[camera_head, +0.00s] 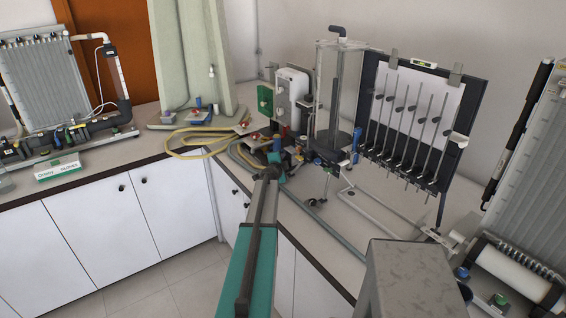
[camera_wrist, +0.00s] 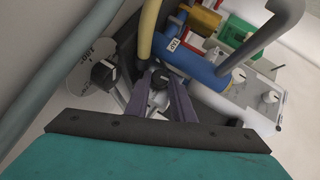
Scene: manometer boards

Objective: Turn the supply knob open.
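In the wrist view, a small black knob (camera_wrist: 160,78) with a pale mark shows between the fingertips of my gripper (camera_wrist: 160,84). The two dark purple fingers stand apart, one on each side of it; I cannot tell whether they touch it. In the head view, my gripper (camera_head: 271,170) reaches the crowded fittings at the bench corner, and the knob there is too small to make out.
A yellow hose (camera_wrist: 148,27) and a blue cylinder (camera_wrist: 195,62) are close to the fingers. A grey hose (camera_wrist: 265,35) crosses at right. White knobs (camera_wrist: 269,97) sit on a pale panel. The manometer board (camera_head: 415,115) stands right of the clear tank (camera_head: 335,95).

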